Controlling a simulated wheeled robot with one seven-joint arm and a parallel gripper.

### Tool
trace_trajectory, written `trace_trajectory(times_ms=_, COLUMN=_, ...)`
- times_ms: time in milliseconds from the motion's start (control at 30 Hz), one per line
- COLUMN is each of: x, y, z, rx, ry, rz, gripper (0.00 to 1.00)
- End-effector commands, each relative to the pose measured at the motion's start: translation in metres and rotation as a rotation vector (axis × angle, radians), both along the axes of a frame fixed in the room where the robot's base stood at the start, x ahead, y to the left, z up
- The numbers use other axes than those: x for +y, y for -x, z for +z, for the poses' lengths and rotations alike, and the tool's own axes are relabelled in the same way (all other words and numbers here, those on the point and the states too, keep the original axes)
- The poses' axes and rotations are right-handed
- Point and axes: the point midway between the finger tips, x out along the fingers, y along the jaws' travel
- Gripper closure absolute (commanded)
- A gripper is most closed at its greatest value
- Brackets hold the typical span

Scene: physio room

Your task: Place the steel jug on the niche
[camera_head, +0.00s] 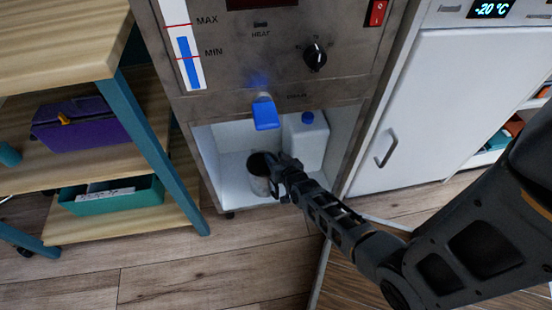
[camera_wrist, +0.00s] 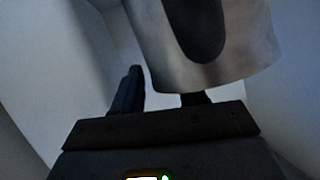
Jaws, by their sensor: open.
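The steel jug (camera_head: 258,176) is in the white-walled niche (camera_head: 232,138) at the bottom of the steel machine, below a blue tap. It looks upright on the niche floor, its dark open top showing. My gripper (camera_head: 279,180) reaches in from the right and is at the jug's right side, covering part of it. In the wrist view, the jug's steel side (camera_wrist: 245,45) and dark handle (camera_wrist: 198,25) fill the upper right. My gripper (camera_wrist: 162,95) is open there, one finger clear left of the jug, the other partly hidden near its lower edge. Contact is unclear.
A white jerrycan (camera_head: 306,142) with a blue cap stands in the niche behind and right of the jug. The blue tap (camera_head: 265,113) hangs above. A wooden shelf unit (camera_head: 150,220) stands left, a white freezer door (camera_head: 430,110) right. The wooden floor in front is clear.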

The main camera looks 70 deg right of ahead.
Motion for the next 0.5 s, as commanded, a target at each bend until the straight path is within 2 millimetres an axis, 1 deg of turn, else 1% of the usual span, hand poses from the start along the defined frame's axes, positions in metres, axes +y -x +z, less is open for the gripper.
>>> trace_trajectory(times_ms=67, x=0.0, y=0.0, z=0.005, rx=0.0, ry=0.0, rz=0.0, gripper=0.58)
trace_trajectory(times_ms=167, x=0.008, y=0.01, z=0.01, rx=0.002, ry=-0.001, rz=-0.001, gripper=0.58)
trace_trajectory(times_ms=500, x=0.054, y=0.054, z=0.036, rx=0.002, ry=-0.002, rz=0.0, gripper=0.58)
